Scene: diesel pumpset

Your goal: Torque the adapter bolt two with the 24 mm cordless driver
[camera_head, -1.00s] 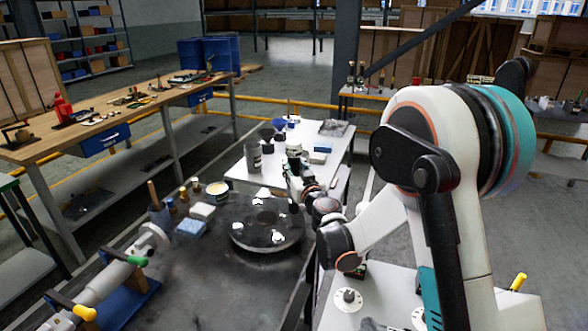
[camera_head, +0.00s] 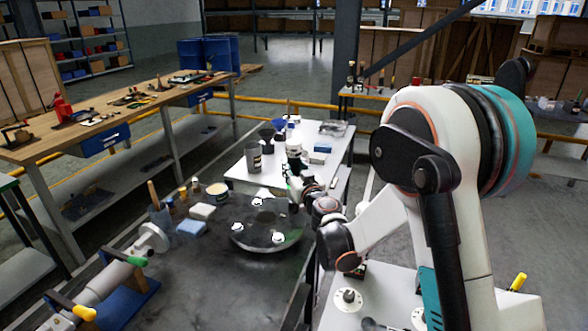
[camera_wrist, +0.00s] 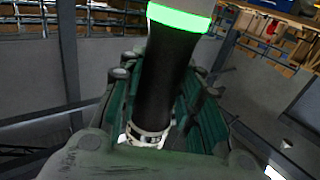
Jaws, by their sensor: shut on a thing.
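My gripper (camera_head: 297,188) is shut on the cordless driver, which shows in the wrist view as a black cylinder (camera_wrist: 164,85) with a glowing green ring and a pale part beyond it. The fingers lie on both sides of it. Bright bolt heads show on the plate at the back (camera_head: 257,201), left (camera_head: 238,227) and front (camera_head: 278,237).
Left of the plate stand a blue block (camera_head: 191,228), a white block (camera_head: 202,211), and a tin (camera_head: 217,190). A pipe piece with green and yellow handles (camera_head: 121,275) lies at the front left. A white table (camera_head: 237,172) with cups stands behind.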

